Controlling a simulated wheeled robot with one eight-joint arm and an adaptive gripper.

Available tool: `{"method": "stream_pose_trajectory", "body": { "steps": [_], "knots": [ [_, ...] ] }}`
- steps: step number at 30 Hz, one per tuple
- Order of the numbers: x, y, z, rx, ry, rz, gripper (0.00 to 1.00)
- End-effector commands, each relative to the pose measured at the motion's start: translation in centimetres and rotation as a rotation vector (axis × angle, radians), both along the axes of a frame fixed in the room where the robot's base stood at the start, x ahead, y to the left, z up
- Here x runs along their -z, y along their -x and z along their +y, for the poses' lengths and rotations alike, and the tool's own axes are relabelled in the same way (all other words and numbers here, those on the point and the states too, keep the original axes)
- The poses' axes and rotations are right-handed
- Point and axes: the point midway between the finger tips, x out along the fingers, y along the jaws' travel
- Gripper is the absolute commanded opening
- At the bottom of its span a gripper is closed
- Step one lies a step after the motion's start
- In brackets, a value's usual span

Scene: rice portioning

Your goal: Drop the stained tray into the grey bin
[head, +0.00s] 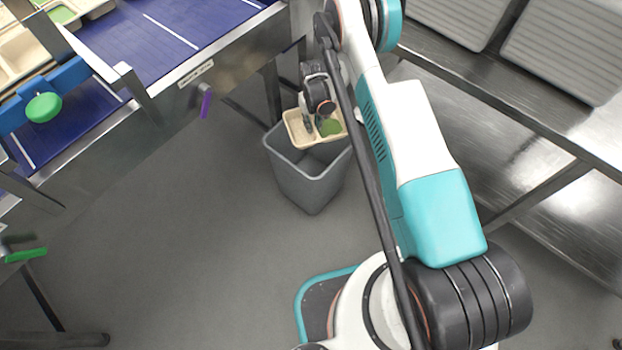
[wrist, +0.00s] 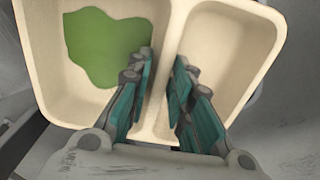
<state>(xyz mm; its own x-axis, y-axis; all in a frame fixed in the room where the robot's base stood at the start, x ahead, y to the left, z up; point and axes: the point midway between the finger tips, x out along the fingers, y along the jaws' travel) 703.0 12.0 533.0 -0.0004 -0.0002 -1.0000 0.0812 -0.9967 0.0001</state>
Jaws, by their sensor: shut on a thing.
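The stained tray (head: 299,128) is cream, with compartments and a green stain, and hangs over the mouth of the grey bin (head: 310,187) in the head view. My gripper (head: 318,126) is shut on the tray from above. In the wrist view, my gripper (wrist: 163,85) has one finger on each side of the divider of the stained tray (wrist: 220,60). The green stain lies in the left compartment there; the right compartment is clean.
A blue conveyor (head: 165,30) with a metal frame runs along the upper left, with other trays (head: 20,55) on it. A steel table (head: 470,80) with grey ribbed trays (head: 565,45) stands at the right. The grey floor (head: 180,230) left of the bin is clear.

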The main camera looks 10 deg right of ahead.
Motion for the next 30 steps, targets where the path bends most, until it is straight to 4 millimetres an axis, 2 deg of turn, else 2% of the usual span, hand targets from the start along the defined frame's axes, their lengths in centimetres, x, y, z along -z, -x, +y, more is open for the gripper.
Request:
{"method": "stream_pose_trajectory", "body": {
  "steps": [3, 4, 7, 20, 23, 30],
  "knots": [
    [0.0, 0.0, 0.0, 0.0, 0.0, 0.0, 0.06],
    [0.0, 0.0, 0.0, 0.0, 0.0, 0.0, 0.22],
    [0.0, 0.0, 0.0, 0.0, 0.0, 0.0, 0.43],
    [-0.6, 0.0, 0.0, 0.0, 0.0, 0.0, 0.43],
    [-1.7, 0.0, 0.0, 0.0, 0.0, 0.0, 0.43],
    [-6.2, 0.0, 0.0, 0.0, 0.0, 0.0, 0.43]
  ]
}}
